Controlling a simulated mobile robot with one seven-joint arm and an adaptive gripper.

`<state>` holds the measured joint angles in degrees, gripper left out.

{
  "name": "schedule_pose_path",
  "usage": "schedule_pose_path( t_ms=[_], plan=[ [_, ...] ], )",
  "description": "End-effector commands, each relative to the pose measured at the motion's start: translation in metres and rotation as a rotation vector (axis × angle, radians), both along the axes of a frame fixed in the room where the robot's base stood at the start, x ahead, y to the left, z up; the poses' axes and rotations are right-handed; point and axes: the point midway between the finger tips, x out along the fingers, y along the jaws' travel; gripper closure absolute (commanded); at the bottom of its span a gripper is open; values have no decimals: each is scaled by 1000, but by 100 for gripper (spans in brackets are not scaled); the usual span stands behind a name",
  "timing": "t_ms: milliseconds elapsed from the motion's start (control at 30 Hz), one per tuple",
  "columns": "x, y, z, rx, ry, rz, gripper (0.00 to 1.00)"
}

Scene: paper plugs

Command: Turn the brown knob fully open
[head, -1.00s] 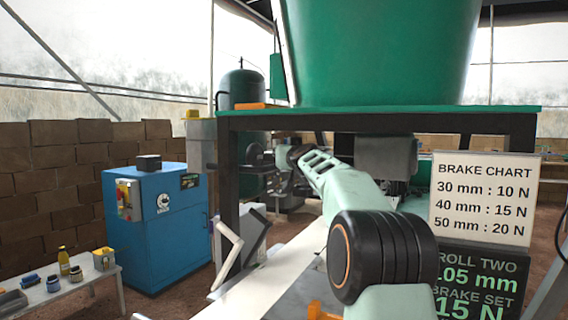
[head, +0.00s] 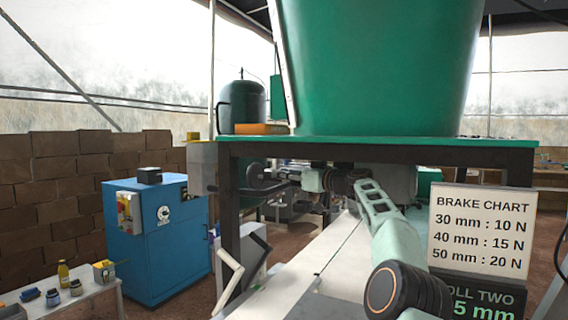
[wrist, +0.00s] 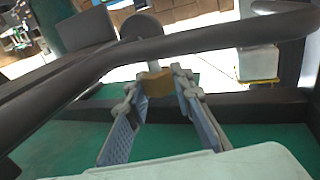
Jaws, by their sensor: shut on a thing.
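The brown knob (wrist: 156,82) shows in the wrist view, on a pale stem below a dark round disc (wrist: 141,27). My gripper (wrist: 155,90) has its two grey fingers on either side of the knob and is shut on it. The fingertips partly cover the knob's sides. In the head view my gripper (head: 287,175) is small and dark below the green-topped frame, beside a dark round part (head: 256,171). The knob cannot be made out there.
Dark curved bars (wrist: 190,42) cross close in the wrist view. A green hopper (head: 380,65) sits on the dark frame (head: 228,230) above my arm. A blue cabinet (head: 160,245) stands left. A brake chart sign (head: 481,228) is at right, and a pale surface (head: 300,285) runs below.

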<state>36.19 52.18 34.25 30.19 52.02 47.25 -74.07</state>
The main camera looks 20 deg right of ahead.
Motion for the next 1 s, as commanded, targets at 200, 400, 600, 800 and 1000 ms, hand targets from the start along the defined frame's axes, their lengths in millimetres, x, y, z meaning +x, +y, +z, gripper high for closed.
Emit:
schedule_pose_path(
  t_ms=[200,400,600,800,1000],
  plan=[
    [1,-1,7,3,1,74,100],
    [0,0,6,3,-1,126,100],
    [0,0,3,2,-1,158,100],
    [0,1,2,1,-2,172,100],
    [0,1,1,1,-2,174,100]
  ],
)
